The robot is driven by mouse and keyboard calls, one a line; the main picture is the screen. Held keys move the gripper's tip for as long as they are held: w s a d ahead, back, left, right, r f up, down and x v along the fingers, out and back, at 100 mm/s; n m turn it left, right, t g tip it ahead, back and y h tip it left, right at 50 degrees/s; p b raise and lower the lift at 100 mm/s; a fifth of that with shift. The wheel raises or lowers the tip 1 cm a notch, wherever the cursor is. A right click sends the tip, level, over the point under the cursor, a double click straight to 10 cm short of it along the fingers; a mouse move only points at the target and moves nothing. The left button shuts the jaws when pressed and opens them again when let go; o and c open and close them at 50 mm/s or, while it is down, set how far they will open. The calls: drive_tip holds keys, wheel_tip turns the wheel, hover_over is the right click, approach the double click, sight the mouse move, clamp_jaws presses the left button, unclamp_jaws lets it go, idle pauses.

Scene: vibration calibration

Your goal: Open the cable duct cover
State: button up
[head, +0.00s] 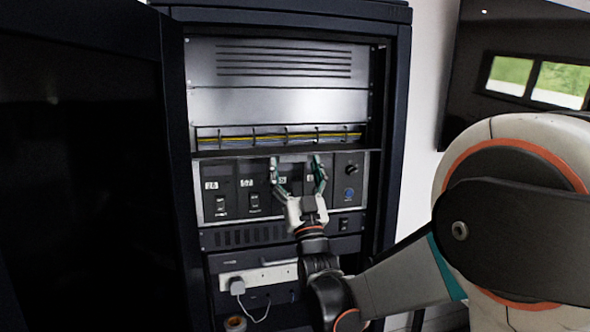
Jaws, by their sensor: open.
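The cable duct (222,134) runs across the rack in the head view, with yellow and dark cables showing between its upright dividers. A flat dark strip (225,153) lies along the duct's lower edge and looks like the cover folded down, seen nearly edge-on. My gripper (296,160) is open, its two green-tipped fingers spread and pointing up. The fingertips are just below or in front of the dark strip. I cannot tell whether they touch it. Nothing shows between the fingers, which hide part of the panel behind.
A switch panel (230,190) with numbered labels and a blue button sits behind my gripper. The open cabinet door (85,170) fills the left. A wall screen (520,70) hangs at right.

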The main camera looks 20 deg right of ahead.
drive_tip(key=c, duration=1.1)
drive_tip(key=shift+o, duration=0.2)
drive_tip(key=r+p, duration=0.1)
drive_tip(key=g+p, duration=0.1)
drive_tip(key=p, duration=0.1)
drive_tip(key=shift+s+r+g, duration=0.3)
drive_tip(key=shift+s+r, duration=0.05)
drive_tip(key=g+p, duration=0.1)
drive_tip(key=p, duration=0.1)
drive_tip(key=shift+s+r+g+p, duration=0.15)
drive_tip(key=shift+r+g+p, duration=0.15)
drive_tip(key=shift+r+g, duration=0.1)
drive_tip(key=shift+f, duration=0.1)
